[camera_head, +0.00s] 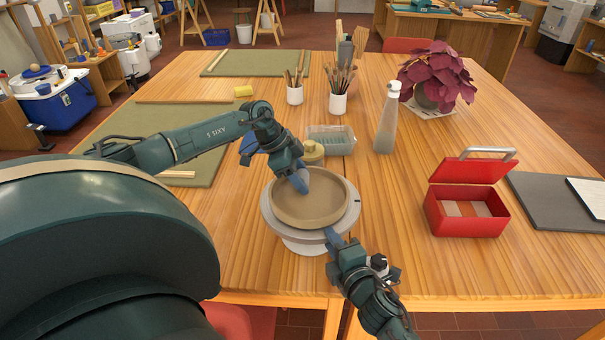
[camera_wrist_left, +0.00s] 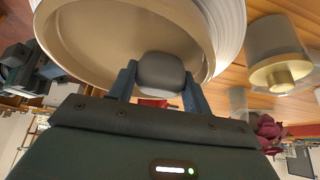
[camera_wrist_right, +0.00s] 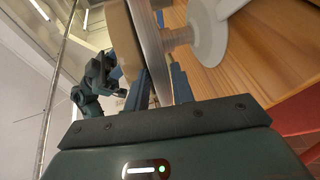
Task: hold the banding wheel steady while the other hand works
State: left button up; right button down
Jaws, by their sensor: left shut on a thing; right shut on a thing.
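The banding wheel (camera_head: 267,214) is a pale grey turntable on a foot, near the table's front edge. A brown clay bowl (camera_head: 315,212) sits on its disc. My right gripper (camera_head: 335,240) is shut on the near rim of the wheel; in the right wrist view the wheel's disc (camera_wrist_right: 152,45) runs edge-on between the fingers (camera_wrist_right: 160,88). My left gripper (camera_head: 300,180) is over the far side of the bowl, shut on a rounded dark grey block (camera_wrist_left: 160,72). The block is at the bowl's inner wall; I cannot tell whether it touches.
Brush cups (camera_head: 338,104) and a potted plant (camera_head: 436,78) stand farther back. An open red toolbox (camera_head: 467,222) is at right. Table between wheel and toolbox is clear.

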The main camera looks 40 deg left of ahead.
pick_arm(q)
jog(key=shift+s+f, duration=0.1)
jog(key=shift+s, duration=0.05)
pick_arm(e)
jog(key=shift+d+f, duration=0.25)
jog(key=shift+f, duration=0.25)
pick_arm(q)
jog(key=shift+r, duration=3.15)
pick_arm(e)
jog(key=c, duration=1.4)
grip_release()
jog(key=shift+w, duration=0.1)
pick_arm(q)
jog(key=shift+w, duration=0.2)
pick_arm(e)
jog(key=o, duration=0.3)
jog(key=shift+a+r, duration=0.1)
jog(key=shift+r, duration=0.05)
jog(key=shift+a+r, duration=0.1)
jog(key=shift+r, duration=0.05)
